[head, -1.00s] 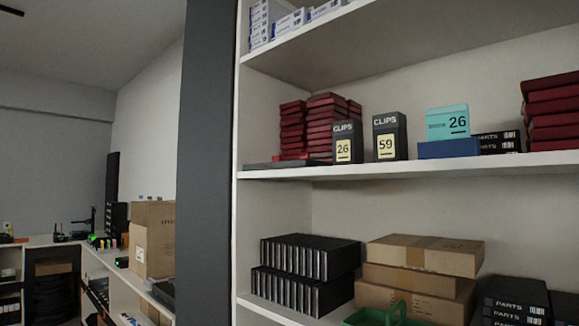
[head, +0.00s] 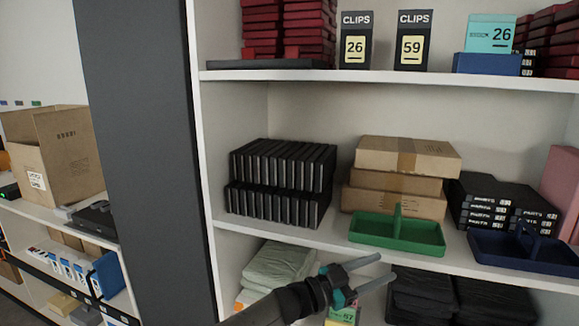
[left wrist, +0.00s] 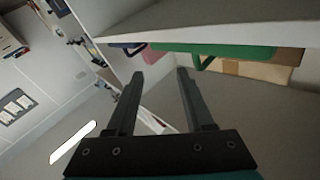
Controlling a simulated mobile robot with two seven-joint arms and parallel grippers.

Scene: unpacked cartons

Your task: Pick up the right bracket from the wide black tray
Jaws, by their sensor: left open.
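My left gripper (head: 386,267) is in the head view at the lower middle, in front of the shelves and just below the green tray. Its two fingers are apart with nothing between them. The left wrist view shows the same open, empty fingers (left wrist: 160,72). I cannot make out any bracket. My right gripper is not in view.
A green tray (head: 370,238) and a dark blue tray (head: 500,262) stand at the middle shelf's front edge. A dark upright panel (head: 140,150) borders the shelves at left. The green tray shows in the wrist view (left wrist: 225,49).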

